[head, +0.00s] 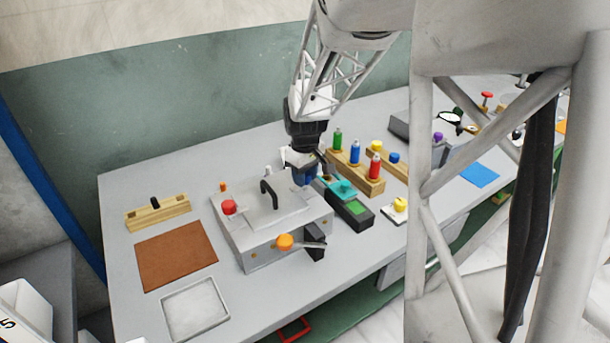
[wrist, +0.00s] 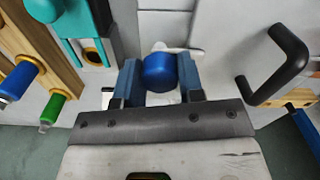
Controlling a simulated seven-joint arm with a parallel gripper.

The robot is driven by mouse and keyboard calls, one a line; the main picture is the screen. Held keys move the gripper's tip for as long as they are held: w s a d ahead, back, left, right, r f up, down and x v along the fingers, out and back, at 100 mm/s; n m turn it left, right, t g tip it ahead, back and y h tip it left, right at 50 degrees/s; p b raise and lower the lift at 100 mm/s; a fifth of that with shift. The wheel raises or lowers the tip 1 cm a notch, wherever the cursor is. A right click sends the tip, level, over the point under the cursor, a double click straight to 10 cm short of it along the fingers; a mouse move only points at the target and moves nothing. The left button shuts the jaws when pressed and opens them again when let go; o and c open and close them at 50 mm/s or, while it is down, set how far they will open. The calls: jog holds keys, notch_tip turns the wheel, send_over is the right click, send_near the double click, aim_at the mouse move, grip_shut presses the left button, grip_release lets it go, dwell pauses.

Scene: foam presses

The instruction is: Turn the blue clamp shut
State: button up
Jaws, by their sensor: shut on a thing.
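The blue clamp (wrist: 159,72) shows in the wrist view as a round blue knob with a pale lever arm behind it. My gripper (wrist: 160,82) has one blue finger on each side of the knob and is shut on it. In the head view my gripper (head: 304,179) points down at the back right corner of the grey press (head: 287,246). The clamp is mostly hidden there behind the fingers, so its turn angle is hard to tell.
The press has a black handle (head: 268,190), a red knob (head: 229,207) and an orange knob (head: 285,242). A teal-and-black device (head: 350,208) stands close right of my gripper. A brown mat (head: 176,256) lies left.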

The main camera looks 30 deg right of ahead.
jog(key=o, duration=0.9)
jog(key=shift+r, duration=3.95)
jog(key=shift+s+a+r+m+t, duration=0.45)
jog(key=shift+s+a+r, duration=0.5)
jog(key=shift+s+a, duration=2.65)
jog(key=shift+s+a+r+m+t, duration=0.4)
jog(key=shift+s+a+r, duration=0.55)
jog(key=shift+s+a, duration=2.6)
jog(key=shift+s+a+r+m+t, duration=0.45)
jog(key=shift+s+a+r, duration=0.5)
jog(key=shift+s+a, duration=2.65)
jog(key=shift+s+d, duration=1)
jog(key=shift+d, duration=0.05)
